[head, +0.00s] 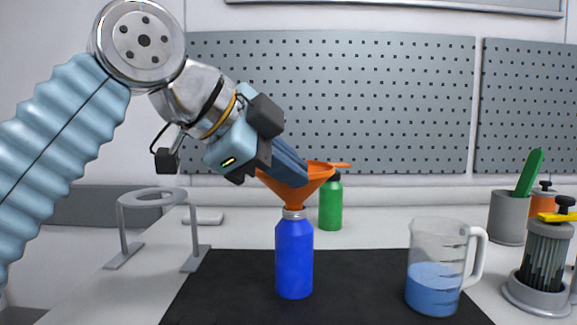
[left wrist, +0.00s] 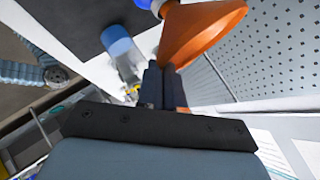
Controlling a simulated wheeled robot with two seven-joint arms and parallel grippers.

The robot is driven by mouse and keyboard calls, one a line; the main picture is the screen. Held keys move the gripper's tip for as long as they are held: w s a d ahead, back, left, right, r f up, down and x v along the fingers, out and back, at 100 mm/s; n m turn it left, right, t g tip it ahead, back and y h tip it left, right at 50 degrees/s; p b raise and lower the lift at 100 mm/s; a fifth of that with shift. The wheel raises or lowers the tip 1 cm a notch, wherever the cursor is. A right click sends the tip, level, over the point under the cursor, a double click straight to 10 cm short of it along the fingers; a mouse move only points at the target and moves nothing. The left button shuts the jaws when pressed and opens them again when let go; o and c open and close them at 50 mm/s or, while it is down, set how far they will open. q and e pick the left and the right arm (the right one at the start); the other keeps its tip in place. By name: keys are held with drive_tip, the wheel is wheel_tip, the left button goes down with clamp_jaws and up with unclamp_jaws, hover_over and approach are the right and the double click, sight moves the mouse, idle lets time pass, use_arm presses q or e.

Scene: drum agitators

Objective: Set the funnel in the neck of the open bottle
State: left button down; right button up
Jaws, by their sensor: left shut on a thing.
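The orange funnel (head: 300,196) stands over the blue bottle (head: 294,258) with its cone up. Its narrow end meets the grey neck of the upright bottle; whether the spout is inside the neck I cannot tell. My left gripper (head: 297,172) reaches down from the upper left and is shut on the funnel near its rim. In the left wrist view, the funnel (left wrist: 205,30) is just beyond the fingers (left wrist: 165,85), and a bit of the blue bottle (left wrist: 146,4) shows at the top edge. My right gripper is not in view.
The bottle stands on a black mat (head: 235,285). A clear jug (head: 425,250) with blue liquid is at right, and a green bottle (head: 330,205) stands behind. A grey ring stand (head: 122,225) is at left. A grey cup (head: 507,217) and a caged device (head: 545,260) are far right.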

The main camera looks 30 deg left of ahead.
use_arm(q)
drive_tip(key=shift+f, duration=0.3)
idle(0.4)
drive_tip(key=c, duration=1.2)
unclamp_jaws()
drive_tip(key=shift+o, duration=0.3)
drive_tip(key=shift+o, duration=1.2)
